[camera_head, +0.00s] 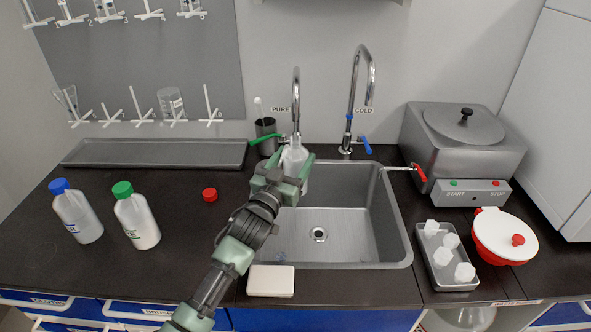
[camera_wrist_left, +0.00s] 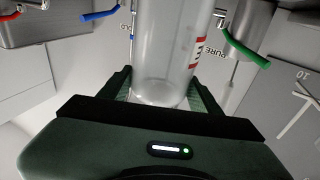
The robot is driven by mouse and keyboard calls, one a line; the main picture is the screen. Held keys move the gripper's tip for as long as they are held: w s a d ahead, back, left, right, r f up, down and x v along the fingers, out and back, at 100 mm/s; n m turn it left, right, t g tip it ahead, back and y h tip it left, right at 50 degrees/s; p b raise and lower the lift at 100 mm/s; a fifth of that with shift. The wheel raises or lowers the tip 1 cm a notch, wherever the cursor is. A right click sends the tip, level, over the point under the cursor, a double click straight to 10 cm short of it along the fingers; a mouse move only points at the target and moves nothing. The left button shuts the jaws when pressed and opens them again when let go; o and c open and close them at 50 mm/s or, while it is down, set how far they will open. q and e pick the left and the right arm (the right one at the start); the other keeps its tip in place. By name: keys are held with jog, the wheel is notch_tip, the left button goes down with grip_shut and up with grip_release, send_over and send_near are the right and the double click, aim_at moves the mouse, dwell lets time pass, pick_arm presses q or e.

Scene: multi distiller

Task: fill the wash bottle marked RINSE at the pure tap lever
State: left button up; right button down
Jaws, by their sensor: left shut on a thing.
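My left gripper (camera_head: 284,176) is shut on a clear wash bottle (camera_head: 294,156), which is upright at the back left of the sink, under the PURE tap (camera_head: 296,90). The bottle (camera_wrist_left: 165,50) also shows in the left wrist view between the fingers (camera_wrist_left: 160,92), with part of a red-marked label; its wording is cut off. I cannot tell whether liquid is inside. The green pure tap lever (camera_head: 263,139) points left; it also shows in the left wrist view (camera_wrist_left: 245,48). A loose red cap (camera_head: 210,194) lies on the counter. My right gripper is not in view.
The sink (camera_head: 350,225) is otherwise clear. The COLD tap (camera_head: 369,80) with blue lever (camera_head: 365,146) is to the right. A blue-capped bottle (camera_head: 77,214) and a green-capped bottle (camera_head: 137,219) stand left. A steel distiller (camera_head: 430,150) and a tray of white pieces (camera_head: 455,287) are right.

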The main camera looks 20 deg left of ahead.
pick_arm(q)
jog(key=shift+s+r, duration=0.1)
jog(key=shift+r, duration=0.1)
jog(key=shift+s+d+p, duration=0.2)
jog(key=shift+s+p, duration=0.15)
jog(key=shift+s, duration=0.3)
jog(key=shift+s+d+p, duration=0.15)
jog(key=shift+s+p, duration=0.2)
jog(key=shift+s, duration=0.25)
jog(key=shift+s+d+p, duration=0.25)
jog(key=shift+s+p, duration=0.05)
jog(key=shift+s, duration=0.55)
jog(key=shift+s+d+p, duration=0.25)
jog(key=shift+s+p, duration=0.05)
jog(key=shift+s, duration=0.5)
jog(key=shift+s+d+p, duration=0.25)
jog(key=shift+s+p, duration=0.05)
jog(key=shift+s, duration=0.55)
